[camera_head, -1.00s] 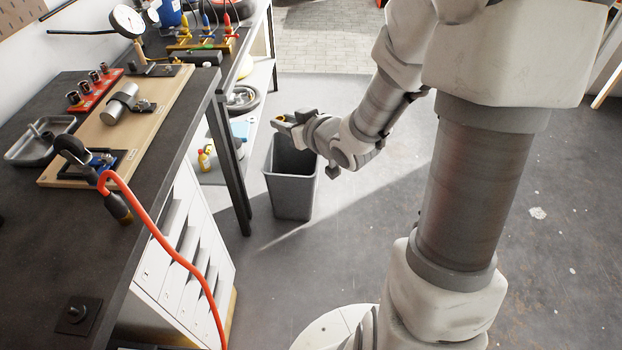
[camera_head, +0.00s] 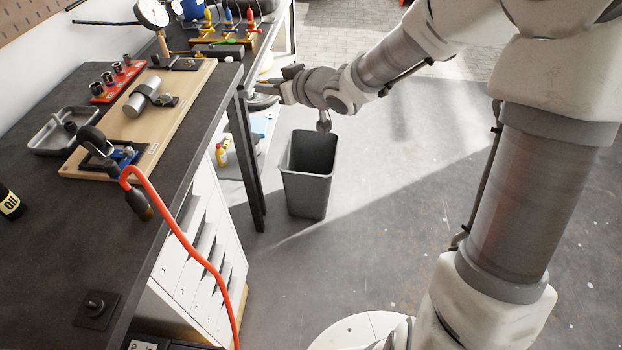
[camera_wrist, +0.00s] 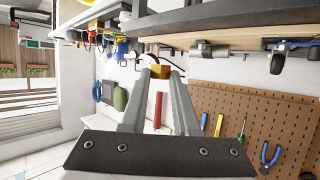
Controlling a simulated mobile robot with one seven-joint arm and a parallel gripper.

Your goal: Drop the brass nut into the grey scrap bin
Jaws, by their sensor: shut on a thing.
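My gripper (camera_head: 270,88) is level, its fingers pointing left toward the bench edge. In the wrist view its two fingers (camera_wrist: 160,75) are closed on the brass nut (camera_wrist: 160,71), a small golden block at their tips. In the head view the nut is too small to make out clearly. The grey scrap bin (camera_head: 308,188) stands upright on the floor right of the bench leg, its open top facing up. In the picture my fingertips are above and left of the bin's opening, not over its middle. The bin is out of the wrist view.
The dark workbench (camera_head: 60,265) fills the left, with a wooden fixture board (camera_head: 182,88), a grey metal tray (camera_head: 48,142) and an orange hose (camera_head: 185,262). A bench leg (camera_head: 250,165) stands close to the bin. Floor right of the bin is clear.

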